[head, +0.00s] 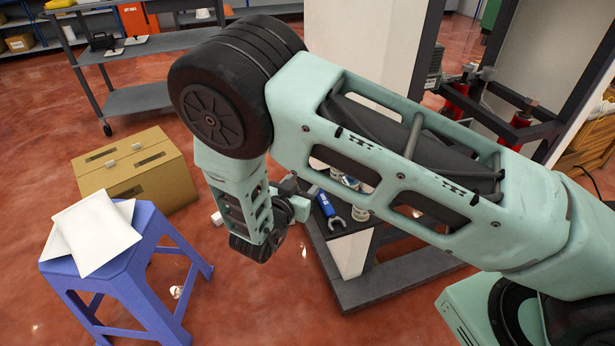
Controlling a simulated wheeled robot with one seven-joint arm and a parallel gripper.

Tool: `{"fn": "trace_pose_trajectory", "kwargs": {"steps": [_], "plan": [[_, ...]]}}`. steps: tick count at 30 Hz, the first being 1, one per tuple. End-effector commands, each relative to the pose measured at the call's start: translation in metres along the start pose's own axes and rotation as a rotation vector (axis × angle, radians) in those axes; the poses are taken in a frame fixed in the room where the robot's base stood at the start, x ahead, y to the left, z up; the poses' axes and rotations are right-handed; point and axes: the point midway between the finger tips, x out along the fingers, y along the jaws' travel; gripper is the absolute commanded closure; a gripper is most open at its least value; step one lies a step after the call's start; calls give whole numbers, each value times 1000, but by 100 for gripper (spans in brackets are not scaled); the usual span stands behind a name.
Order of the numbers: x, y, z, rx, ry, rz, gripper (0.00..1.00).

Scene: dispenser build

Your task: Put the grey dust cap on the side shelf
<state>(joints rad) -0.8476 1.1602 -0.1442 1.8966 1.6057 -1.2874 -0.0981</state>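My gripper (292,197) is small and partly hidden behind my wrist. It is beside the left edge of a dark shelf top (343,228) on the unit at centre. I cannot tell whether its fingers are open or shut, or whether they hold anything. I cannot make out the grey dust cap; my arm covers much of the middle of the view. I cannot tell for sure whether this dark top is the side shelf.
A blue tool (328,208) and white containers (360,212) stand on the dark top. A blue stool (140,240) bearing white sheets (95,235), and a cardboard box (135,170), are at left. A grey cart (140,95) stands behind. Red floor between is mostly clear.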

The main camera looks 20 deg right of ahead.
Motion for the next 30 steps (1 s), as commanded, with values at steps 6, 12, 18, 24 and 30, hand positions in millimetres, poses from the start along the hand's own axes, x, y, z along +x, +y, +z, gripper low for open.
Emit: {"fn": "trace_pose_trajectory", "kwargs": {"steps": [6, 12, 18, 24, 30], "plan": [[-49, -1, -1, 0, -1, -3, 48], [-80, -1, 0, 1, -1, -2, 48], [-91, -6, -2, 11, -40, -25, 48], [-107, -56, -20, 59, -366, -267, 48], [-176, -86, -63, -11, -770, -666, 48]]}}
